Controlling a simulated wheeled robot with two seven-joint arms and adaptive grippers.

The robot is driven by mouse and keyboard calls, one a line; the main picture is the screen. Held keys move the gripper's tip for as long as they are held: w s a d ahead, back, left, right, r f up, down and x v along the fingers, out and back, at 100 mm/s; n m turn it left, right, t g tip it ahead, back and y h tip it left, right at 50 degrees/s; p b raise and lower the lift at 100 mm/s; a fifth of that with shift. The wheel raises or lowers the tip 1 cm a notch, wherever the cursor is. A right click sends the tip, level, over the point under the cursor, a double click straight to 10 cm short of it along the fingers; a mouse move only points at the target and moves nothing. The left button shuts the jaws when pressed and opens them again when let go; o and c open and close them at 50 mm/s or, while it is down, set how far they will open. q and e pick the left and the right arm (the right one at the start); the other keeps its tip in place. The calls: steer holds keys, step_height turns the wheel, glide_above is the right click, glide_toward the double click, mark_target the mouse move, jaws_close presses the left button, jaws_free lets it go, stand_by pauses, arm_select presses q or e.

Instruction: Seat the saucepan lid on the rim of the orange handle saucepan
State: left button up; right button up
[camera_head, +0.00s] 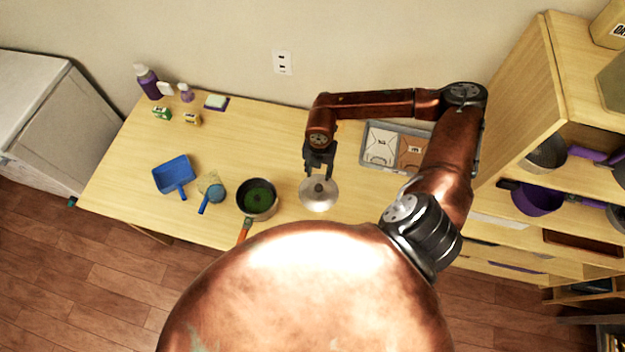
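The orange handle saucepan (247,196) stands on the table left of centre, green inside, its orange handle (244,231) pointing to the front edge. The silver saucepan lid (318,199), with a dark knob, is to the right of the pan and apart from it. My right gripper (319,173) points down at the lid's back part, close to the knob. Whether its fingers are parted or closed, and whether they touch the knob, is too small to tell. My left gripper is not in view.
A blue dustpan (173,174) and a blue-handled brush (211,198) lie left of the pan. A grey tray (380,146) with packages is behind right. Bottles (148,82) and a sponge (216,102) stand at the back left. A wooden shelf (520,110) bounds the right side.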

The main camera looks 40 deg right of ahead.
mark_target(319, 187)
steer(key=shift+s+f+b, duration=0.5)
steer(key=shift+s+f, duration=0.15)
steer(key=shift+s, duration=0.05)
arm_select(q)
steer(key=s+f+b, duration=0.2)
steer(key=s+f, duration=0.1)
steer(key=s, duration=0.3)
arm_select(e)
steer(key=f, duration=0.1)
steer(key=w+f, duration=0.1)
steer(key=shift+f, duration=0.4)
step_height(319, 187, down, 5)
steer(key=b, duration=0.3)
steer(key=shift+f, duration=0.25)
steer(key=shift+s, duration=0.1)
steer(key=shift+c, duration=0.2)
steer(key=c, duration=0.5)
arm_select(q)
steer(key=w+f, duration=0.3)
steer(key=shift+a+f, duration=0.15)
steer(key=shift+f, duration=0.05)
arm_select(e)
steer(key=shift+c, duration=0.4)
steer(key=shift+c, duration=0.9)
